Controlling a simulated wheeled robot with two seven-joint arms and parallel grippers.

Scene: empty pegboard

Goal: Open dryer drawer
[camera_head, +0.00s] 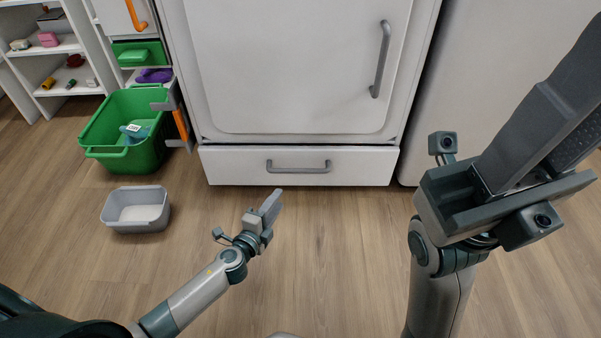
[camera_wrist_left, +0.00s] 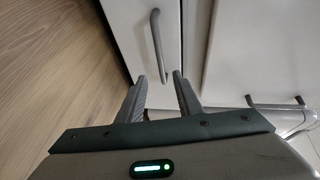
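The white dryer drawer (camera_head: 350,167) is the low panel under the large door and looks shut. Its grey bar handle (camera_head: 299,169) is on the front. My left gripper (camera_head: 275,197) is in front of the drawer, below and left of the handle in the head view. In the left wrist view, its two fingers (camera_wrist_left: 161,86) are apart with nothing between them. The drawer handle (camera_wrist_left: 157,45) shows just beyond the fingertips, with a gap. My right gripper (camera_head: 578,85) is large at the right, raised, its fingers pointing to the upper right; their opening is unclear.
The dryer door (camera_head: 290,65) has a long handle (camera_head: 381,60). A green bin (camera_head: 125,130) and a grey tub (camera_head: 136,208) stand on the left, near white shelves (camera_head: 60,50). The wooden floor (camera_head: 335,240) before the drawer is clear.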

